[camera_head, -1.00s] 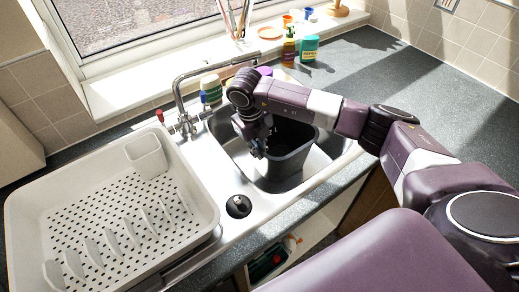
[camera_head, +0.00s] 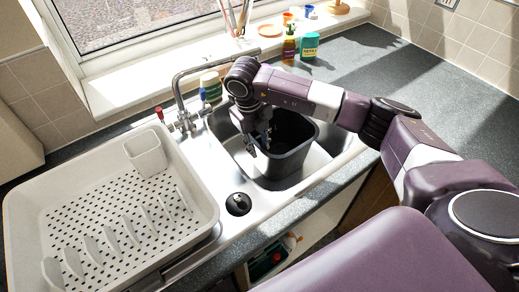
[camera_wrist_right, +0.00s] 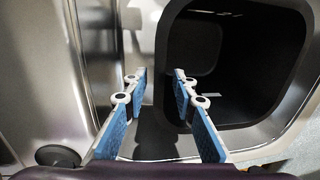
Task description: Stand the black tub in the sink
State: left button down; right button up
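The black tub (camera_head: 293,165) stands upright in the sink basin (camera_head: 232,143), its open top facing up. In the right wrist view the tub (camera_wrist_right: 175,60) fills the right side, and its dark inside shows. My right gripper (camera_head: 262,146) is at the tub's left rim in the head view. In the right wrist view its two blue-padded fingers (camera_wrist_right: 158,85) are apart with nothing held between them. The left finger is outside the tub, and the right finger overlaps its near left rim; contact cannot be told. My left gripper is not in view.
A white dish rack (camera_head: 110,220) covers the drainer at the left. The tap (camera_head: 180,100) rises behind the basin. Bottles (camera_head: 289,45) and a teal-green tub (camera_head: 309,46) stand by the window sill. The dark worktop (camera_head: 385,65) at the right is largely clear.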

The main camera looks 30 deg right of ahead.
notch_tip(320, 180, up, 10)
jog(key=a+b, duration=0.1)
jog(key=b, duration=0.1)
jog(key=shift+s+a, duration=0.15)
jog(key=shift+a, duration=0.1)
